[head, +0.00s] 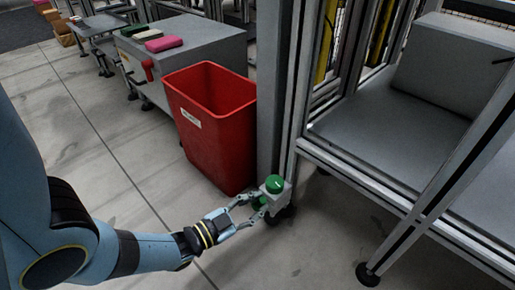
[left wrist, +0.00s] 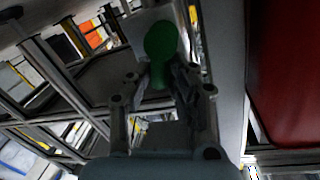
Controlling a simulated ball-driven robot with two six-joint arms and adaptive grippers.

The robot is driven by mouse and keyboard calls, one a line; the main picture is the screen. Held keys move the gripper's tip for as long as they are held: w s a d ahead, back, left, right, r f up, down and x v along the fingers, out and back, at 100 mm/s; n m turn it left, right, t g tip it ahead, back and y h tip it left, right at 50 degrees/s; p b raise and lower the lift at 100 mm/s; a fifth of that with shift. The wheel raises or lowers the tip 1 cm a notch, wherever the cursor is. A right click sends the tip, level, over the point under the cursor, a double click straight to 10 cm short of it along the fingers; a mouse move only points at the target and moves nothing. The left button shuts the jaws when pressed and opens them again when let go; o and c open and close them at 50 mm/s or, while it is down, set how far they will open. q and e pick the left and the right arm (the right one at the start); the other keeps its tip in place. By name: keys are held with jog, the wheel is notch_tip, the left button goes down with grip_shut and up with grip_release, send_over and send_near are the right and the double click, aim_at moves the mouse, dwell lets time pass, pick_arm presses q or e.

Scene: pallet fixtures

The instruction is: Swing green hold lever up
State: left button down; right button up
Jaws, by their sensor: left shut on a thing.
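The green hold lever (head: 260,201) sits on a small light box with a round green top (head: 274,184), fixed low on the grey post beside the frame. My left gripper (head: 252,206) reaches it from the left and is shut on the lever. In the left wrist view the green lever (left wrist: 160,45) stands between the fingertips of my left gripper (left wrist: 160,85), in front of a pale plate. The fingers hide part of the lever's lower end. My right gripper is in neither view.
A red bin (head: 213,125) stands just behind and left of the lever; its wall also shows in the left wrist view (left wrist: 288,70). A metal frame with a grey shelf (head: 385,135) stands to the right. A grey cabinet (head: 195,50) is behind. The floor in front is clear.

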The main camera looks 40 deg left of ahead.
pick_arm(q)
jog(key=shift+a+n+t, duration=0.15)
jog(key=shift+a+n, duration=0.2)
jog(key=shift+n, duration=0.7)
jog(key=shift+a+n+t, duration=0.15)
jog(key=shift+a+n, duration=0.2)
jog(key=shift+n, duration=0.7)
jog(key=c, duration=1.2)
grip_release()
jog(key=v, duration=1.2)
